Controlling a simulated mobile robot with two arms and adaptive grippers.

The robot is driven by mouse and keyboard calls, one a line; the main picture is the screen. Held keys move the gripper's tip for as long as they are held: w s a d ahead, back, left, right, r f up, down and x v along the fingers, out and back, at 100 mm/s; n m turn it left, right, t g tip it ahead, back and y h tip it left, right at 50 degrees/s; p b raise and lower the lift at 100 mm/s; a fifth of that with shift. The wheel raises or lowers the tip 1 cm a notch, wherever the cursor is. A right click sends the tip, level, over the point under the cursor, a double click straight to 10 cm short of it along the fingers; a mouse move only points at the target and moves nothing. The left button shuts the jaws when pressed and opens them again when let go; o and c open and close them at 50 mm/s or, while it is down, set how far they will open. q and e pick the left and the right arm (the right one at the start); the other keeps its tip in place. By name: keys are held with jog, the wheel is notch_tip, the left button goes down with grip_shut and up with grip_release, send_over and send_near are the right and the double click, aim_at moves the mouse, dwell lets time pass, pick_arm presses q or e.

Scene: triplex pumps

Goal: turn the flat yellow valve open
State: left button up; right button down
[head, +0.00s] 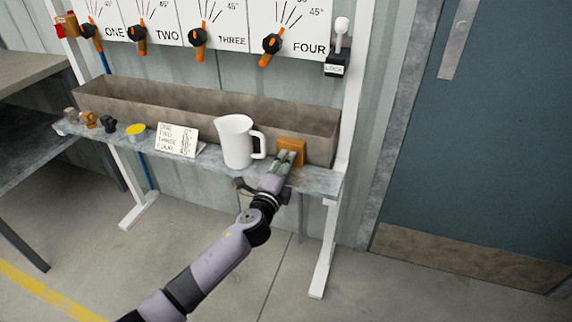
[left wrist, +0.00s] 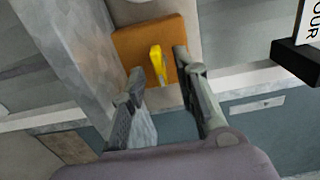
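The flat yellow valve handle (left wrist: 157,66) is a thin upright bar on an orange-brown block (left wrist: 128,42) in the left wrist view. In the head view the block (head: 292,144) stands at the right end of the grey shelf, right of a white jug; my gripper hides the handle there. My left gripper (head: 284,157) reaches up to the block's front. In the left wrist view my left gripper (left wrist: 159,64) is open, its fingers on either side of the handle with gaps visible. Whether they touch the block is unclear. My right gripper is not in view.
The white jug (head: 236,142) stands close left of my gripper. A lettered card (head: 177,140), a round yellow piece (head: 135,131) and small fittings (head: 108,123) sit further left on the shelf (head: 215,166). A brown trough (head: 190,106) runs behind. Open floor lies in front.

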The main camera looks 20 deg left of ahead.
pick_arm(q)
jog(key=shift+s, duration=0.2)
jog(key=s, duration=1.1)
jog(key=shift+s+a, duration=0.2)
jog(key=shift+s, duration=0.15)
